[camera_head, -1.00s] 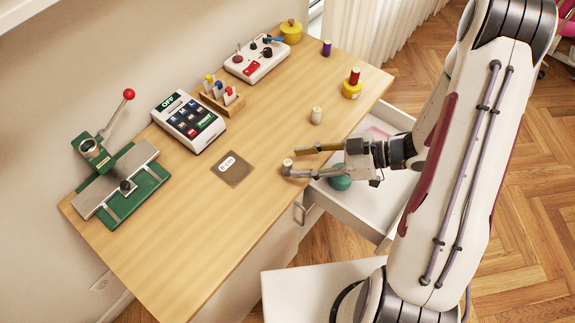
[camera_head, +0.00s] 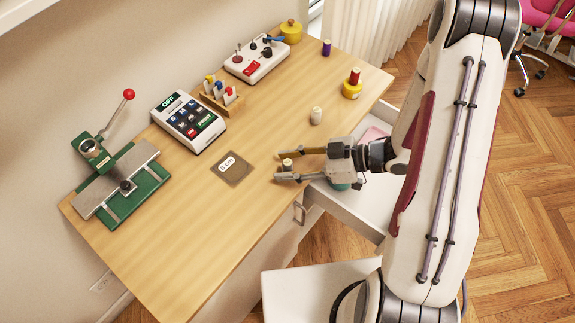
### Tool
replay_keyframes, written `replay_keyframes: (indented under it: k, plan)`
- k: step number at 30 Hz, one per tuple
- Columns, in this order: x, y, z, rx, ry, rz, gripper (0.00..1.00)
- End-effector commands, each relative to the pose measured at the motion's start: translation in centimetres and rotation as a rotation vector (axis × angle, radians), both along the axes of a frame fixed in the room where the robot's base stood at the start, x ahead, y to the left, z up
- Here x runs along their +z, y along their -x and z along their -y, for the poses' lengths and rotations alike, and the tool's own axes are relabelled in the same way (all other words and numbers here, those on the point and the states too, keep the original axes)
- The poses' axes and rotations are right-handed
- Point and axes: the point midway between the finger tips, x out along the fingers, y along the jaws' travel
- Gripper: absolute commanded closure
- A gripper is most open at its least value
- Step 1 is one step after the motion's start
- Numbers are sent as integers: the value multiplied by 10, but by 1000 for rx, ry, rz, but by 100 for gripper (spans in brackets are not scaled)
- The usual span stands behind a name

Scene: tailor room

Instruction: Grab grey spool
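A small spool with a pale top and greyish sides (camera_head: 287,163) stands upright near the front edge of the wooden table (camera_head: 240,220). My gripper (camera_head: 278,166) is open around it, with one finger on the far side and the other on the near side. The near finger hides the spool's lower part. A gap shows between the spool and the far finger; contact with the near finger cannot be told. A cream-white spool (camera_head: 316,116) stands apart, behind the gripper.
An open drawer (camera_head: 355,215) is below the arm. A keypad device (camera_head: 189,121) stands at the back.

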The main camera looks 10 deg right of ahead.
Motion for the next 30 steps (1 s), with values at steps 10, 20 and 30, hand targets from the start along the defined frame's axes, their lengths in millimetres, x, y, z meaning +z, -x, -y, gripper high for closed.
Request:
replay_keyframes:
  k: [10, 20, 30]
  plan:
    - [0, 0, 0, 0, 0, 0, 95]
    - [1, 0, 0, -1, 1, 0, 95]
    - [16, 0, 0, 0, 1, 3, 95]
